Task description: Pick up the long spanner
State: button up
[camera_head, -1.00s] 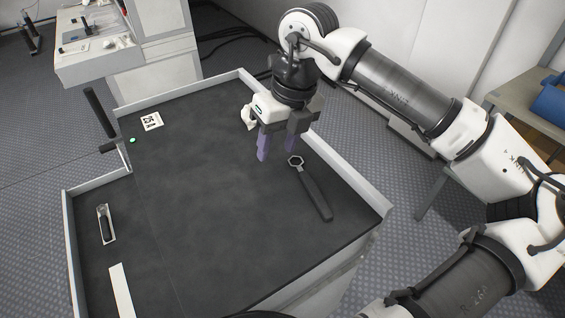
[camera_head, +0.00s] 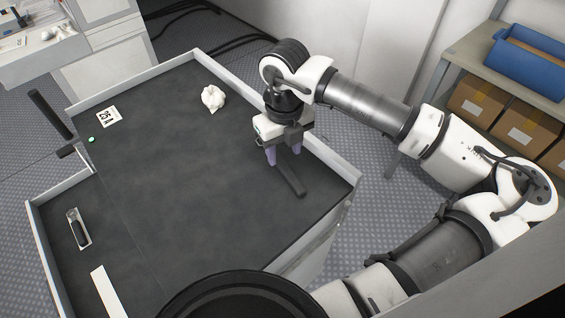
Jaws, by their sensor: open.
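The long spanner (camera_head: 289,180) lies on the dark table top near its right edge. Its dark handle shows, pointing toward the lower right. Its ring head is hidden behind my gripper. My gripper (camera_head: 284,156) points down over the head end of the spanner, with its two purple fingers apart on either side of it. The fingertips are close to the table top. I cannot tell whether they touch the spanner.
The table (camera_head: 190,190) has a raised white rim (camera_head: 335,160). A crumpled white item (camera_head: 213,98) lies at the back, a marker card (camera_head: 109,116) at the back left. A small tool in a holder (camera_head: 78,228) and a white strip (camera_head: 109,292) lie at left. The table's middle is clear.

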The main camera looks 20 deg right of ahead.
aim_at(283, 164)
jog(key=shift+a+f+p, duration=0.2)
jog(key=shift+f+p, duration=0.35)
jog(key=shift+f, duration=1.35)
grip_shut()
